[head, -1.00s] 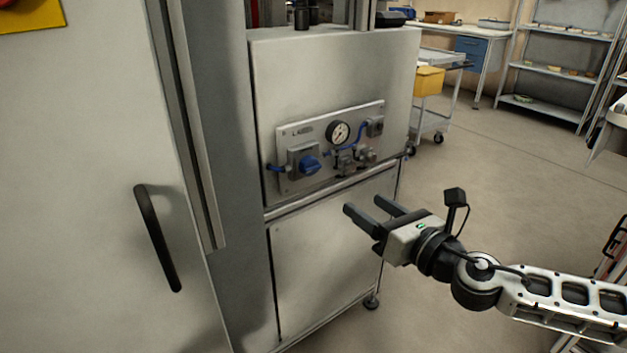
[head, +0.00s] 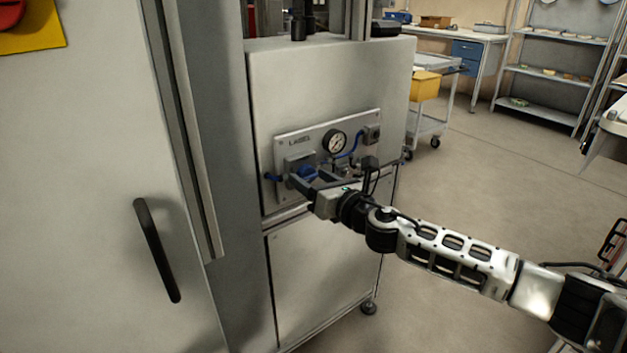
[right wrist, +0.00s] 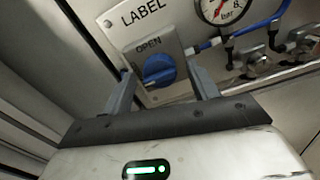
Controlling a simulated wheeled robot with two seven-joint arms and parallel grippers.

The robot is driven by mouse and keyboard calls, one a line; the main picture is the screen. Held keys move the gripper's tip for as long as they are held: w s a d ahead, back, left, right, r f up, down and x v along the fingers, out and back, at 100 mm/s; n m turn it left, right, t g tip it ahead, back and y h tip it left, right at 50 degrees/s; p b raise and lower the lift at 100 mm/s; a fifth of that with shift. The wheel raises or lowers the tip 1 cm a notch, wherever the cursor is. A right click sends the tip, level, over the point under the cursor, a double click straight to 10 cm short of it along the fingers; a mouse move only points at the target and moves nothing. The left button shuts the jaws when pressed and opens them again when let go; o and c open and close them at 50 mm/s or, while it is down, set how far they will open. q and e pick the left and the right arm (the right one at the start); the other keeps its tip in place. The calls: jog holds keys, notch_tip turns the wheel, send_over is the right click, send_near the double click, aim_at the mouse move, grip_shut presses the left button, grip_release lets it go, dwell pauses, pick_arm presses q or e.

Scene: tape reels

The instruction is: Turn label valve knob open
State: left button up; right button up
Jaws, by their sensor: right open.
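The blue label valve knob (right wrist: 159,70) sits on a grey block under the words LABEL and OPEN in the right wrist view. In the head view the knob (head: 305,172) is partly hidden by my right gripper (head: 306,180). In the right wrist view my right gripper (right wrist: 160,88) is open, with one finger on each side of the knob in the picture. I cannot tell whether the fingers touch it. My left gripper is not in view.
A pressure gauge (head: 335,141), blue hoses and metal fittings share the panel (head: 372,118) right of the knob. A cabinet door with a black handle (head: 157,250) stands at left. A cart with a yellow bin (head: 425,85) stands behind, with open floor at right.

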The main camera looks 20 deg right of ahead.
jog(key=c, duration=1)
